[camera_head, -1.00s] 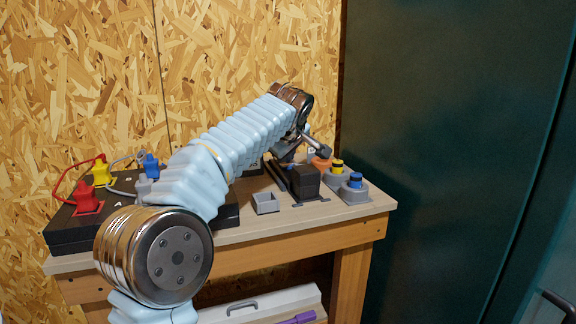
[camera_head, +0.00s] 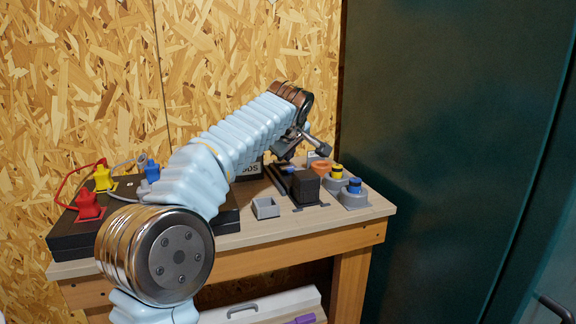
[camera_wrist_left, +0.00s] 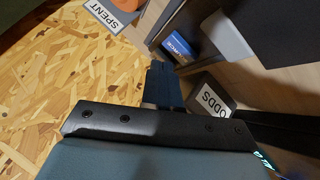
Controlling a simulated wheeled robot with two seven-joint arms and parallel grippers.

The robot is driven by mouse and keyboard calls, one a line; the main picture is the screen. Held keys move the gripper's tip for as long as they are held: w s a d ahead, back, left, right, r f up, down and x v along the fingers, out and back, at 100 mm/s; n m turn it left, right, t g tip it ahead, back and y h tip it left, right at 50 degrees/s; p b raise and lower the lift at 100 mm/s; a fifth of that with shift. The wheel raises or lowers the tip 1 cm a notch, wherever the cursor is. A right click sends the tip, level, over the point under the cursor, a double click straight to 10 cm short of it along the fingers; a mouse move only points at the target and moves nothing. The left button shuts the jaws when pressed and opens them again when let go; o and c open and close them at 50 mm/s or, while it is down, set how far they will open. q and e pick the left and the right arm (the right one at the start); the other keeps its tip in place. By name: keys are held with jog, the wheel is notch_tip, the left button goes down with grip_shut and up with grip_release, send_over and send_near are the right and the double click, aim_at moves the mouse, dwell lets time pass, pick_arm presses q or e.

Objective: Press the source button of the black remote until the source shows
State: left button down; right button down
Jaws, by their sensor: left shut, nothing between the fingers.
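My left gripper (camera_head: 284,154) hangs over the back of the bench, partly hidden by its own wrist. In the left wrist view its dark fingers (camera_wrist_left: 163,86) are shut and hold nothing. A long dark object with a blue part (camera_head: 291,170) lies on the bench near the gripper. In the left wrist view a blue label (camera_wrist_left: 180,46) with cut-off white letters shows beyond the fingers. I cannot tell for sure which dark object is the remote, and no source button is readable. My right gripper is in neither view.
A black block (camera_head: 306,187), an orange cup (camera_head: 321,168) and yellow and blue knobs (camera_head: 355,186) stand at the right. An ODDS sign (camera_wrist_left: 211,98) and a SPENT sign (camera_wrist_left: 112,16) stand near the wall. A small grey tray (camera_head: 266,208) is in front.

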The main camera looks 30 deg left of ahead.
aim_at(287, 169)
pick_arm(q)
jog(key=shift+r, duration=0.1)
notch_tip(287, 169, up, 3)
jog(key=p, duration=0.2)
jog(key=shift+p, duration=0.4)
jog(key=shift+r+p, duration=0.35)
jog(key=shift+r, duration=0.55)
jog(key=shift+f, duration=0.1)
